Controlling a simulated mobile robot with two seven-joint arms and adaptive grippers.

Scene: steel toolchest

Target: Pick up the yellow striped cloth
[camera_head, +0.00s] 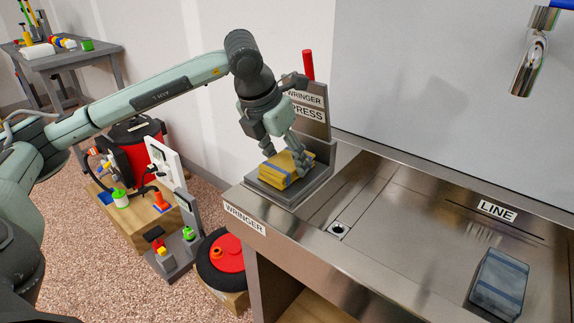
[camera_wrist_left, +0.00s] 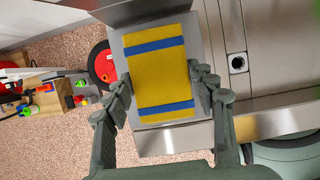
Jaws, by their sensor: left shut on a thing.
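The yellow cloth with blue stripes (camera_head: 284,172) lies folded on the grey plate of the wringer press (camera_head: 282,197). My left gripper (camera_head: 290,160) reaches down over it from above, with its fingers at the cloth. In the left wrist view the cloth (camera_wrist_left: 157,75) sits between the two fingers of the left gripper (camera_wrist_left: 161,84), which are closed on its long sides. The cloth appears still flat on or very close to the plate; any gap is hard to tell. My right gripper is not in view.
The press has an upright back panel (camera_head: 305,115) with a red handle (camera_head: 308,65) behind the gripper. A grey-blue striped cloth (camera_head: 499,284) lies at the right of the steel counter (camera_head: 400,230). A drain (camera_head: 339,229) is nearby; the counter between is clear.

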